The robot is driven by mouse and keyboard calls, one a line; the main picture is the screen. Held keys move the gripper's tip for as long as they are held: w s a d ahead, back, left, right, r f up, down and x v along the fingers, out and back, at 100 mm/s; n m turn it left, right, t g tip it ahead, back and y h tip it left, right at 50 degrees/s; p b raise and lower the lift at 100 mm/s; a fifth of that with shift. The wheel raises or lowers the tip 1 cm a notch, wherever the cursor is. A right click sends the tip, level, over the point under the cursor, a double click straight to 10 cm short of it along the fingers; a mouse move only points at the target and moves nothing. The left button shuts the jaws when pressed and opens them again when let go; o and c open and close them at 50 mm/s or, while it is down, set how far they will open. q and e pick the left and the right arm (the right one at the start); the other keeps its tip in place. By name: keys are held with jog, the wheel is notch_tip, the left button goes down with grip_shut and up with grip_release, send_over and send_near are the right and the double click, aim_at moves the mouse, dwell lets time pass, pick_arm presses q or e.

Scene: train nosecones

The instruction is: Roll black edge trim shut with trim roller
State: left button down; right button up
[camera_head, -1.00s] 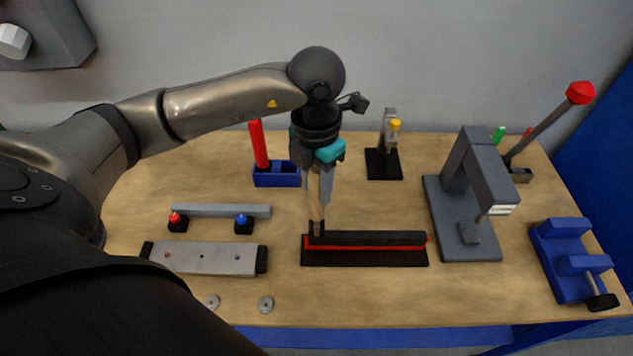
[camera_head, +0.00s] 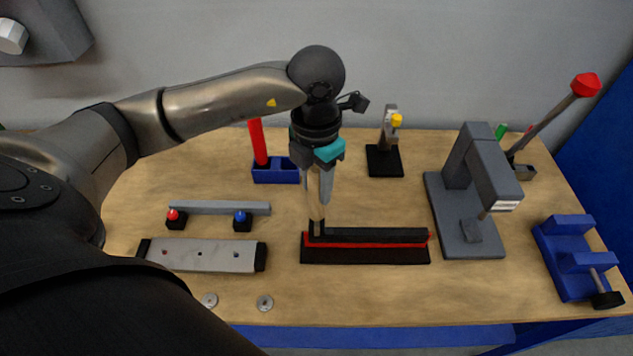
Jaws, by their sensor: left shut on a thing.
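The black edge trim (camera_head: 385,235) lies along a dark base (camera_head: 365,256) on the bench, with a red strip (camera_head: 375,245) running along its front. My left gripper (camera_head: 318,186) points down above the left end of the trim. It is shut on the trim roller (camera_head: 316,212), a tan handle with a dark lower end. The roller's dark end is at the left end of the trim; I cannot tell whether it is pressing on it. My right gripper is not in view.
A grey press (camera_head: 470,190) and a blue vise (camera_head: 573,262) stand to the right. A blue holder (camera_head: 275,176) and a black stand (camera_head: 384,162) are behind. A grey plate (camera_head: 205,256), a grey bar (camera_head: 220,208) and two washers (camera_head: 265,303) lie left.

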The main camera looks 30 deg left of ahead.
pick_arm(q)
jog(key=shift+w+d, duration=0.1)
jog(key=shift+d, duration=0.05)
jog(key=shift+w+d, duration=0.35)
jog(key=shift+d, duration=0.25)
jog(key=shift+w+d, duration=0.3)
jog(key=shift+d, duration=0.35)
jog(key=shift+w+d+b, duration=0.3)
jog(key=shift+w+d, duration=0.5)
jog(key=shift+d, duration=0.3)
